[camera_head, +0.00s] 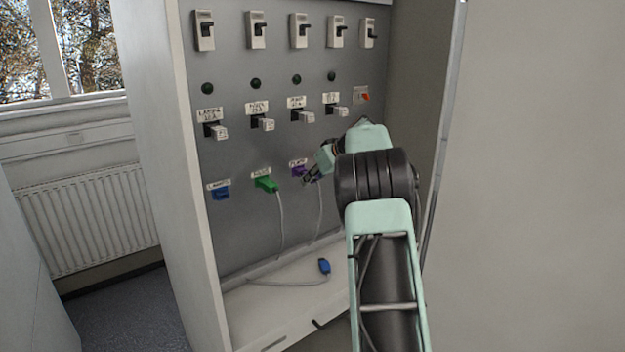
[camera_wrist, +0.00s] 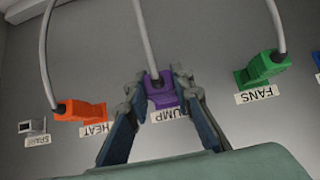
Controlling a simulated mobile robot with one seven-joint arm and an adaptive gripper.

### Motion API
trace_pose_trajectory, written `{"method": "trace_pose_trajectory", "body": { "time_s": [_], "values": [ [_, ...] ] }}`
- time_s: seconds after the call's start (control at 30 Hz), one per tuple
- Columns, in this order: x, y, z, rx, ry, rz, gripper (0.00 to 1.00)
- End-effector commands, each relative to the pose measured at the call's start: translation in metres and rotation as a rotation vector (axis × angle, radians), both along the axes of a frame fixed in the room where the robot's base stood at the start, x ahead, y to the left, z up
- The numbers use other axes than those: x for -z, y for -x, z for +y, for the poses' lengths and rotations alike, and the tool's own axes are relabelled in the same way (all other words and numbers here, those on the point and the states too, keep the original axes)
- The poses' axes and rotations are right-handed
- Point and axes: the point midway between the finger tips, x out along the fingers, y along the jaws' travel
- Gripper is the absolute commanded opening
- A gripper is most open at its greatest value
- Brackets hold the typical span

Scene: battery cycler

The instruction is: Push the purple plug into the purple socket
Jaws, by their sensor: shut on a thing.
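The purple plug (camera_wrist: 160,93) is between my fingertips in the wrist view, its grey cable leading away at the top. It is right at the panel by the PUMP label, lined up with the purple socket, which it mostly hides. I cannot tell how deep the plug sits. In the head view, purple (camera_head: 299,170) shows below the PUMP label, just left of my gripper (camera_head: 311,180); plug and socket are hard to separate there. In the wrist view my gripper (camera_wrist: 158,88) is shut on the plug, a finger at each side.
A green plug (camera_head: 266,184) is in the FANS position, and an orange plug (camera_wrist: 80,111) is at HEAT. The blue LAMPS socket (camera_head: 220,193) is at the left. A loose blue plug (camera_head: 324,266) lies on the cabinet's white floor (camera_head: 262,309). Cables hang below the sockets.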

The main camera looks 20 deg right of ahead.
Motion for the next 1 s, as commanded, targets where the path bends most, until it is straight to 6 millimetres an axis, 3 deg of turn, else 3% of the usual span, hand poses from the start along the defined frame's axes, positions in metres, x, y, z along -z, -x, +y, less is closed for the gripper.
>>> {"method": "trace_pose_trajectory", "body": {
  "time_s": [1.0],
  "values": [
    [0.000, -0.013, 0.003, 0.000, 0.000, 0.000, 0.08]
  ]
}}
